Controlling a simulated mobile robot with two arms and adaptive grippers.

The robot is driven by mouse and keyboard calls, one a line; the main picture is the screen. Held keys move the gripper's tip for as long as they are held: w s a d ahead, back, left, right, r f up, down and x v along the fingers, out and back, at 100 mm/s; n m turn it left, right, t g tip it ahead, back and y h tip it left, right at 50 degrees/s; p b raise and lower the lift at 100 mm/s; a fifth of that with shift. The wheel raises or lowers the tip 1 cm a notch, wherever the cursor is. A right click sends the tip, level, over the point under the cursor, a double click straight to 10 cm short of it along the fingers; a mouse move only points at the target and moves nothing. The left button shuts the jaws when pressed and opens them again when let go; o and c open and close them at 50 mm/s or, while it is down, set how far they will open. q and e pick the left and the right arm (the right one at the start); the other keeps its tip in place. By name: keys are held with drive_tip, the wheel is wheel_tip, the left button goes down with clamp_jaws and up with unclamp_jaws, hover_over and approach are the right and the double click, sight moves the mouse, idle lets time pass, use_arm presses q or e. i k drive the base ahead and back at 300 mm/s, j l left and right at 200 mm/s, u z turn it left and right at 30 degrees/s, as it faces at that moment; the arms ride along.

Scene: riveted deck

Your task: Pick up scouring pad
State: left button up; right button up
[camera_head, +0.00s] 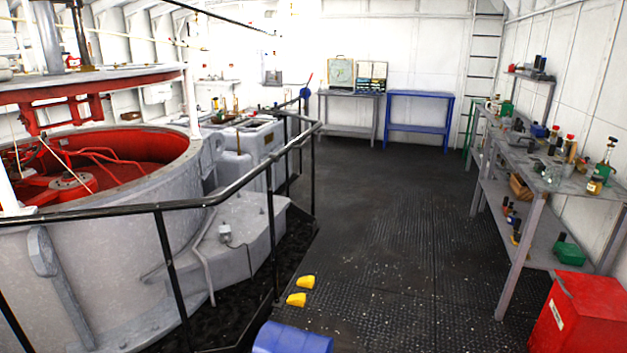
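I cannot make out a scouring pad for certain. Two small yellow blocks lie on the dark floor beside the railing, an upper yellow block (306,282) and a lower yellow block (296,299); I cannot tell what they are. Many small items stand on the grey workbench (534,172) along the right wall, too small to tell apart. Neither of my grippers is in the head view.
A black railing (165,207) guards the large round grey machine (110,255) at left. A blue drum (292,338) is at the bottom edge, a red box (585,312) at lower right. A blue table (419,96) stands at the back. The middle floor is clear.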

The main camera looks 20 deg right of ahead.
sight(538, 167)
drive_tip(key=i+l+z, duration=0.6)
drive_tip(key=z, duration=0.15)
drive_tip(key=i+l+z, duration=0.25)
drive_tip(key=i+z, duration=0.15)
drive_tip(key=i+l+z, duration=0.1)
drive_tip(key=i+z, duration=0.35)
drive_tip(key=i, duration=0.45)
drive_tip(key=i+z, duration=0.1)
drive_tip(key=i, duration=0.5)
drive_tip(key=i+j, duration=0.15)
drive_tip(key=i, duration=0.4)
drive_tip(key=i+j+z, duration=0.15)
drive_tip(key=i, duration=0.4)
drive_tip(key=i+j+z, duration=0.2)
drive_tip(key=i, duration=0.15)
drive_tip(key=i+z, duration=0.15)
drive_tip(key=i, duration=0.2)
